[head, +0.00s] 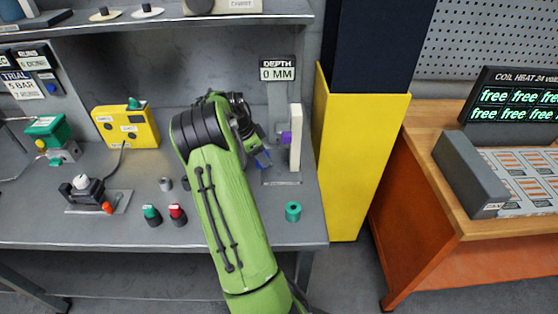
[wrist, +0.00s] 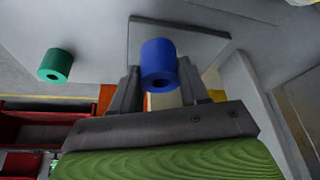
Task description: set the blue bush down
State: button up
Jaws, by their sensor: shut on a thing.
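The blue bush (wrist: 158,62) is a short cylinder with a hole in its end. In the wrist view it sits between the two fingers of my gripper (wrist: 160,88), which is shut on it.
A yellow box (head: 127,126) and red and green knobbed parts stand left. A yellow-clad pillar (head: 355,150) bounds the right.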

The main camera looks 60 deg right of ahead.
jog(key=s+d+f, duration=0.3)
jog(key=d, duration=0.1)
jog(key=shift+s+d+f, duration=0.2)
jog(key=shift+s+f, duration=0.15)
jog(key=shift+f, duration=0.05)
jog(key=shift+a, duration=0.1)
jog(key=shift+f+b, duration=0.15)
jog(key=shift+b, duration=0.2)
jog(key=o, duration=1.2)
